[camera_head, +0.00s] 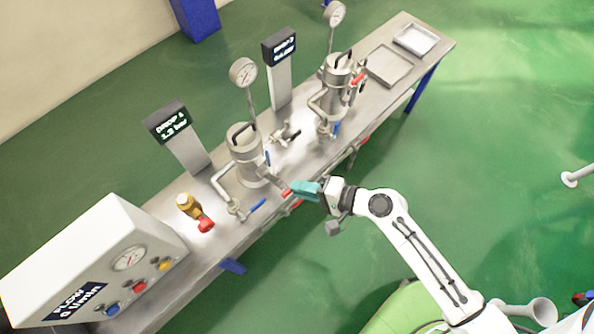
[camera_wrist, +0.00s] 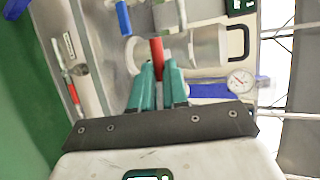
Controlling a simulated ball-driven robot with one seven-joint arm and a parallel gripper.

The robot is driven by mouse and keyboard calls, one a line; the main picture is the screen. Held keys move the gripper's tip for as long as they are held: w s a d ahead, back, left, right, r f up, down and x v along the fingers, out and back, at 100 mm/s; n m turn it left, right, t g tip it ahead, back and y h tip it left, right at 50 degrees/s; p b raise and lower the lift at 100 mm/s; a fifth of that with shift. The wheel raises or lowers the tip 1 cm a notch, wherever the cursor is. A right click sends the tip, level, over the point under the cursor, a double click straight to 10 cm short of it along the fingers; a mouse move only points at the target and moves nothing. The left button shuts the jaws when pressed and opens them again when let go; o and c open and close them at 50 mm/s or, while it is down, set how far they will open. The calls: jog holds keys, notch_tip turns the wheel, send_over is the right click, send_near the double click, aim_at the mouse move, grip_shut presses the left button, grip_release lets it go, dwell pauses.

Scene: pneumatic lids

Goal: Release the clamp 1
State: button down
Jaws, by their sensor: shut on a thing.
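My gripper (camera_head: 297,190), with teal fingers, is at the front of the near vessel (camera_head: 246,150), a steel pot with a black lid handle. In the wrist view my gripper (camera_wrist: 158,70) has its fingertips closed around a red handle (camera_wrist: 157,48). I take this to be the lever of clamp 1. The red end of this lever (camera_head: 286,192) shows just left of the fingers in the head view. The fingers hide part of it. The vessel's lid is seated on top.
A blue-handled valve (camera_head: 256,206) is left of my gripper. A second red-handled lever (camera_wrist: 73,93) is at left in the wrist view. The far vessel (camera_head: 338,78), gauges and displays stand along the bench. The green floor on the right is mostly clear.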

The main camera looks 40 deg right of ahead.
jog(key=shift+s+f+b, duration=0.3)
jog(key=shift+f+b, duration=0.15)
jog(key=shift+f, duration=0.15)
jog(key=shift+s+f+b, duration=0.25)
jog(key=shift+f+b, duration=0.15)
jog(key=shift+f, duration=0.2)
jog(key=shift+s+f+b, duration=0.3)
jog(key=shift+f+b, duration=0.15)
jog(key=shift+f, duration=0.25)
jog(key=c, duration=1.4)
grip_release()
jog(key=v, duration=1)
jog(key=shift+s+d+r, duration=0.15)
jog(key=shift+s+r, duration=0.1)
jog(key=shift+r, duration=0.15)
